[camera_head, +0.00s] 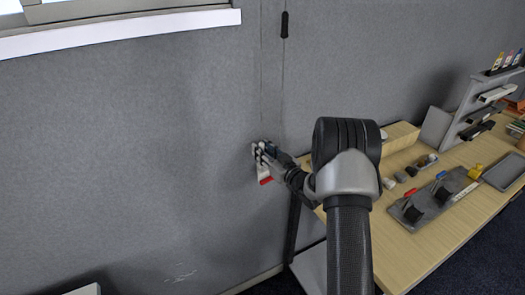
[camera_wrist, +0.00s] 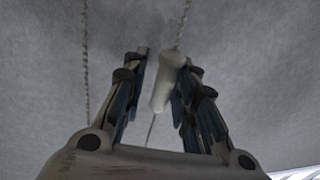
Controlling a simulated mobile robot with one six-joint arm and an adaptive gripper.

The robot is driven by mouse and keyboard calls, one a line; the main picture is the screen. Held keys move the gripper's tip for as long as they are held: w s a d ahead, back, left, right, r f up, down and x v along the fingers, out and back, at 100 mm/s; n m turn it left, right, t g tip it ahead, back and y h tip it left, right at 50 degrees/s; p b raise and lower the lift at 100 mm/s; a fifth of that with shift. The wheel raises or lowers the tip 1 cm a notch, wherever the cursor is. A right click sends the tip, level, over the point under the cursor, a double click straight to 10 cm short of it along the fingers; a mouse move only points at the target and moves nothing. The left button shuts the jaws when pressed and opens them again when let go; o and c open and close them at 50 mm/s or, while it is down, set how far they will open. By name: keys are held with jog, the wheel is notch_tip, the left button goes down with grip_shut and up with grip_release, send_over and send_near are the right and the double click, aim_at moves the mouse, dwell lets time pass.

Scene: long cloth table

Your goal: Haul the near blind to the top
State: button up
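A pale pull weight (camera_wrist: 166,82) hangs on a thin beaded cord (camera_wrist: 183,22) in the wrist view. My gripper (camera_wrist: 166,62) has one finger on each side of it. A gap shows between the left finger and the weight; the right finger is close beside it or touching, I cannot tell which. In the head view my gripper (camera_head: 262,152) is against the grey wall, at the lower end of thin cords (camera_head: 281,90). A white piece with a red end (camera_head: 265,174) shows just under the fingers. The blind itself is not clearly in view.
A black toggle (camera_head: 285,25) hangs higher on the cord. A window with a white sill (camera_head: 120,32) is at top left. A wooden table (camera_head: 437,235) with trays, a rack and small items stands at right, close to my arm. The wall at left is clear.

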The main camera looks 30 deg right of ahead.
jog(key=shift+a+f, duration=0.3)
jog(key=shift+f, duration=0.1)
jog(key=shift+s+d, duration=0.1)
jog(key=shift+s, duration=0.05)
jog(key=s+d, duration=0.2)
jog(key=s, duration=0.9)
jog(key=shift+s, duration=0.25)
